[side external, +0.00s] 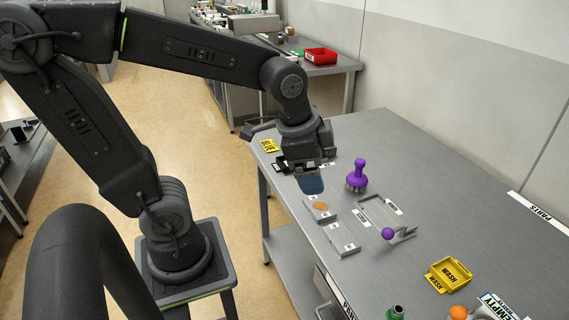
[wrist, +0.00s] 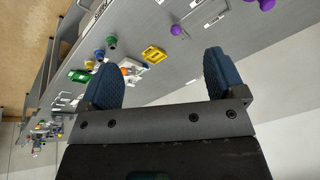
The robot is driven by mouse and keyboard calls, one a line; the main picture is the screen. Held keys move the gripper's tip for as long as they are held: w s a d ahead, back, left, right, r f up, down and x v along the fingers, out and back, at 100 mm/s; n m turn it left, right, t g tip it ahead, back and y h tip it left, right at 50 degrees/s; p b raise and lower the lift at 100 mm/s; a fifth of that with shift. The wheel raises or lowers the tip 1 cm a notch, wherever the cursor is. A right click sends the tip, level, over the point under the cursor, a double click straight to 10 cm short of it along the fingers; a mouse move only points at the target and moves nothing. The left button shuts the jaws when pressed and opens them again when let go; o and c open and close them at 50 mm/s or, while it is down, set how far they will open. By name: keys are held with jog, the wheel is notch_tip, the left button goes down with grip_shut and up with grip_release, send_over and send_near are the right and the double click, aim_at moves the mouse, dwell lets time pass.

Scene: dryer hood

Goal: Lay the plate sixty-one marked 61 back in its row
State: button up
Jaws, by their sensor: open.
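My gripper (side external: 312,186) is over the far left part of the grey table, above its surface. In the wrist view its two blue fingers (wrist: 160,78) stand wide apart with nothing between them. Low grey pieces with small white labels lie in front of it: one (side external: 318,214) with an orange-brown disc by it, and another (side external: 343,240) nearer the camera. The markings are too small to read, so I cannot tell which piece is plate 61. My gripper hides part of the table behind it.
A purple knobbed tool (side external: 357,176) stands right of my gripper. A grey frame (side external: 385,213) with a purple ball (side external: 388,233) lies nearer. A yellow tray (side external: 449,274) is at the front right; it also shows in the wrist view (wrist: 154,54).

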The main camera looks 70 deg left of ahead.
jog(key=s+r+n+t, duration=0.1)
jog(key=s+r+n, duration=0.1)
jog(key=s+n, duration=0.4)
jog(key=shift+d+t, duration=0.15)
jog(key=shift+t, duration=0.25)
jog(key=shift+s, duration=0.1)
dwell(0.7)
